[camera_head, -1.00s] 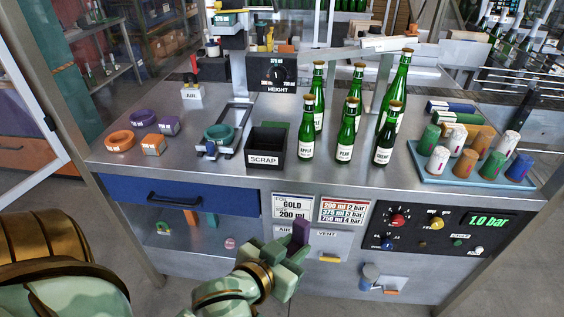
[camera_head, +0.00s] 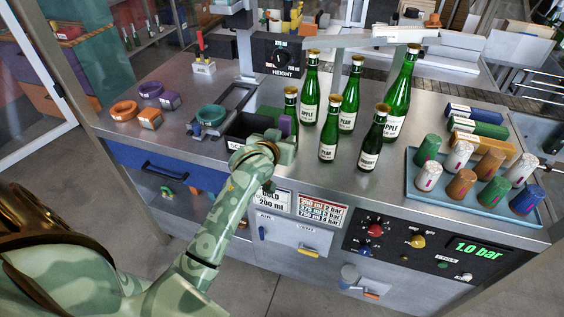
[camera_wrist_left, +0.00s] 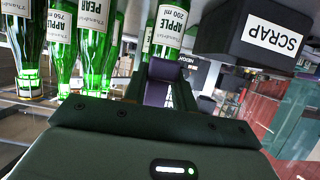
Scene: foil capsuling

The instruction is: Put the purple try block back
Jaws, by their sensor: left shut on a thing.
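My left gripper (camera_head: 278,140) is shut on the purple try block (camera_head: 286,124) and holds it above the front of the bench, by the scrap bin and the nearest bottles. In the left wrist view the purple try block (camera_wrist_left: 160,82) stands between the fingers, with bottles behind it. My right gripper is not in view.
The black scrap bin (camera_wrist_left: 250,38) is close to the gripper, partly hidden in the head view. Several green bottles (camera_head: 327,138) stand just right of it. A blue tray (camera_head: 425,185) of coloured capsules is further right. A blue drawer (camera_head: 140,165) and lower shelf are at front left.

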